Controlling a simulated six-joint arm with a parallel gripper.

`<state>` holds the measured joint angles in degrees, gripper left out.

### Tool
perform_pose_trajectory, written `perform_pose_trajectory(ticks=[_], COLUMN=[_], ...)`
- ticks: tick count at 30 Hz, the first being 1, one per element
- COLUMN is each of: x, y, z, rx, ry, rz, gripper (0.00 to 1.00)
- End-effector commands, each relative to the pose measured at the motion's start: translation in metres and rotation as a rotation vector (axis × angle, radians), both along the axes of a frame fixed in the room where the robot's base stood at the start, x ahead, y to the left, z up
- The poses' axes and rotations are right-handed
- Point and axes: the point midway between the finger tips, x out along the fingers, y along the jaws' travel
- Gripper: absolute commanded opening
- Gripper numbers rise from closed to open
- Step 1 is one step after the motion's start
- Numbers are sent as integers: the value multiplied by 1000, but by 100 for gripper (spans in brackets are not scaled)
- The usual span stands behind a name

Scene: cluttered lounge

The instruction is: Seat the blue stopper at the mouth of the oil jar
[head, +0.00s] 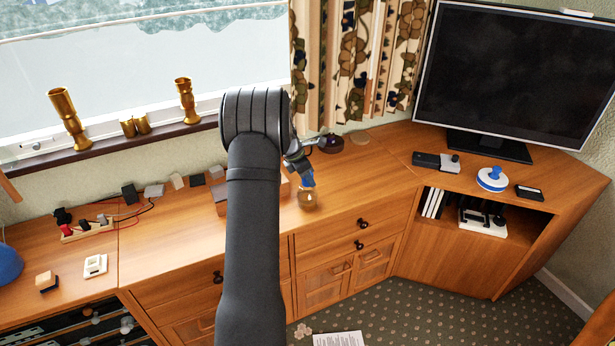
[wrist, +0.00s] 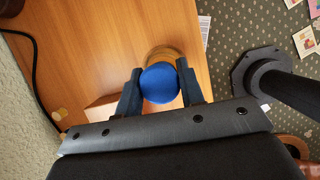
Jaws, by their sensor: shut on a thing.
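The blue stopper (wrist: 160,84) shows in the wrist view as a round blue top between the two fingers of my gripper (wrist: 159,73), which is shut on it. In the head view, my gripper (head: 304,172) points down beside my dark arm, with blue showing at its tip. The oil jar (head: 308,201), small and amber-brown, stands on the wooden cabinet top just below the tip. In the wrist view the jar (wrist: 161,53) shows as a tan rim beyond the stopper. The stopper's lower end and the jar's mouth are hidden, so I cannot tell whether they touch.
A dark round object (head: 331,143) stands behind the gripper near the curtain. Several small blocks and a power strip (head: 88,231) with cables lie along the wall at left. A large monitor (head: 516,75) stands at right. The cabinet top (head: 365,180) right of the jar is clear.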

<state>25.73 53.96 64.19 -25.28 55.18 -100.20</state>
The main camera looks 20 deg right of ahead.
Motion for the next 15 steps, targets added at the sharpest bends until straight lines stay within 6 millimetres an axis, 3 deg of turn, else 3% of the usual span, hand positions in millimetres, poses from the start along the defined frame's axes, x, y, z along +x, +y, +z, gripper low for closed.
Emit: perform_pose_trajectory(ticks=[2, 3, 6, 15], x=[0, 0, 0, 0], y=[0, 0, 0, 0], z=[0, 0, 0, 1], rx=[0, 0, 0, 0], ry=[0, 0, 0, -1], rz=[0, 0, 0, 0], gripper=[13, 43, 60, 60])
